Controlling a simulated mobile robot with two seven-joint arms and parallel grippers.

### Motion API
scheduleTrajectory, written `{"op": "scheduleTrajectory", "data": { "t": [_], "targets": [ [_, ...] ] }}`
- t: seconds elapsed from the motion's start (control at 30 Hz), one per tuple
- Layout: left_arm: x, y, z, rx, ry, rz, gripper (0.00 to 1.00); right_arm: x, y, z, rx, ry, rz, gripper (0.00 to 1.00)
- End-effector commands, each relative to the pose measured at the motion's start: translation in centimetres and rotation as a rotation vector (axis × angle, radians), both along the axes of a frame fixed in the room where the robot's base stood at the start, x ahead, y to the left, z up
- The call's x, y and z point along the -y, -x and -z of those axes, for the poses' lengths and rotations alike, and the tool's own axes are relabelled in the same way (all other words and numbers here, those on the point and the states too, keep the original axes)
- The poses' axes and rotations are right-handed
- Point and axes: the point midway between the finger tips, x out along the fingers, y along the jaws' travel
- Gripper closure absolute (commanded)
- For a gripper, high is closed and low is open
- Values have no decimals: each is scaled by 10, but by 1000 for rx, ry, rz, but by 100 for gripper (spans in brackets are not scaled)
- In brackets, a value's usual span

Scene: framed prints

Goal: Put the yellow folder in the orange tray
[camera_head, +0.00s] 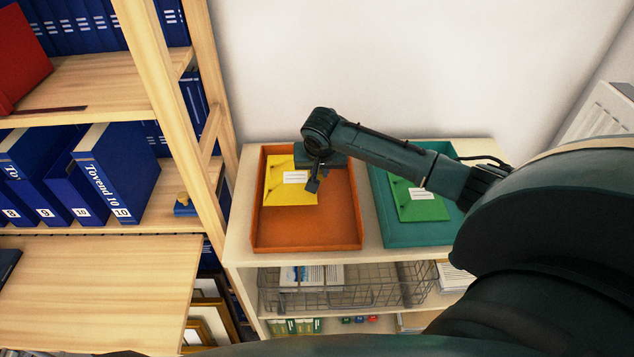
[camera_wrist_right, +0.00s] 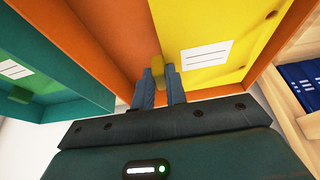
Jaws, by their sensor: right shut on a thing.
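The orange tray (camera_head: 305,233) stands on top of a low light-wood shelf unit. The yellow folder (camera_head: 283,191), with a white label, is within the tray's outline at its back left; I cannot tell whether it rests fully on the tray's floor. My right gripper (camera_head: 314,181) is over the tray at the folder's right edge. In the right wrist view the gripper (camera_wrist_right: 160,84) is shut on a small yellow tab of the folder (camera_wrist_right: 225,35), and the orange tray (camera_wrist_right: 110,35) lies behind. My left gripper is not in view.
A teal tray (camera_head: 400,236) with a green folder (camera_head: 420,207) stands to the right. A wire basket (camera_head: 350,292) sits on the shelf below. A wooden bookcase (camera_head: 172,95) with blue binders (camera_head: 115,175) rises at left. A radiator (camera_head: 605,115) is on the right wall.

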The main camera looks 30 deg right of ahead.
Motion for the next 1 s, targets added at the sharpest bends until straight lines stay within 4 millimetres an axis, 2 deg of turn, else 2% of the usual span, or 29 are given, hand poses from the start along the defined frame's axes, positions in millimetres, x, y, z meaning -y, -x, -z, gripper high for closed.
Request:
{"op": "scheduleTrajectory", "data": {
  "t": [0.3,0.7,0.73,1.0],
  "targets": [
    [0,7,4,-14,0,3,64,0,0,38,0,0,-1,100],
    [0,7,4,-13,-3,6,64,-1,0,44,2,-1,-2,100],
    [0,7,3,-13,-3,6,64,-1,0,44,2,-1,-2,85],
    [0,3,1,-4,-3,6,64,0,0,43,2,-1,-2,64]
  ]
}}
